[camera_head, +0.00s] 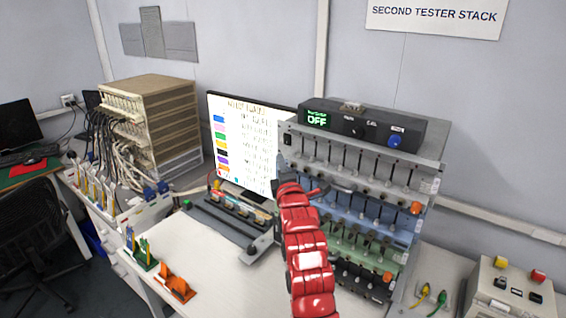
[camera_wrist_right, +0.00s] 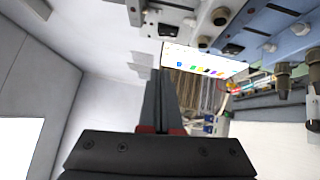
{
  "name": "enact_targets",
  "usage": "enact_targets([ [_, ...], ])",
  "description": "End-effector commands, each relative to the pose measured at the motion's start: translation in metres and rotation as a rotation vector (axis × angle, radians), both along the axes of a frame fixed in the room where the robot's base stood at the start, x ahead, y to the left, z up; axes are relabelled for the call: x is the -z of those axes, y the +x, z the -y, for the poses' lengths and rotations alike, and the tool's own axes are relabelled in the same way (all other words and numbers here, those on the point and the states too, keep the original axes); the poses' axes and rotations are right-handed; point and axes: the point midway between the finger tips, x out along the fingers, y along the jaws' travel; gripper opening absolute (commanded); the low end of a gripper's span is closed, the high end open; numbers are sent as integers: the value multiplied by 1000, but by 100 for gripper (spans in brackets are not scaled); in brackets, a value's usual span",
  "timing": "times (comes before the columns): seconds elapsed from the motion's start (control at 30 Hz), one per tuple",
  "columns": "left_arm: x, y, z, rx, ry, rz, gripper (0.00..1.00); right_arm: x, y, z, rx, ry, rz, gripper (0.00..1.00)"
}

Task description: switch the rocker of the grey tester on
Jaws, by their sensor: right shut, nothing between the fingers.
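The grey tester (camera_head: 350,158) is the top row of the stack at the right, with a row of clips along its front. A small dark rocker (camera_head: 287,139) sits at the left end of its face; I cannot make out which way it is tipped. A black display box (camera_head: 360,125) on top of the stack reads OFF. My right gripper (camera_head: 280,158) is just below and left of the rocker, apart from it as far as I can tell. In the right wrist view its fingers (camera_wrist_right: 160,95) are together and empty, with grey panel hardware above them. My left gripper is not in view.
Blue (camera_head: 335,193) and green (camera_head: 340,237) tester rows lie below the grey one. A monitor (camera_head: 240,140) stands close at the left. A rail with several cells (camera_head: 235,208) and orange holders (camera_head: 175,285) are on the white bench. A control box (camera_head: 510,290) is at lower right.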

Motion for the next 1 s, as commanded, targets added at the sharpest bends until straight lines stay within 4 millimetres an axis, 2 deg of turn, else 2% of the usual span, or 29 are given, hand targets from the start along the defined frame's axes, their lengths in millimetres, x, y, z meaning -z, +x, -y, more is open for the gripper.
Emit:
enact_targets([
  [0.1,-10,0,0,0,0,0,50,-6,17,-3,-1,-1,1,0],
  [0.47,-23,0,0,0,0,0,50,-9,62,-11,-3,-3,-1,0],
  [0.6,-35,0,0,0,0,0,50,-13,78,1,-1,-2,0,0],
  [0.8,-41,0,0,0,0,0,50,-14,91,10,-2,-1,2,0],
  [1.0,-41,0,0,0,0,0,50,-12,94,12,-2,1,1,0],
])
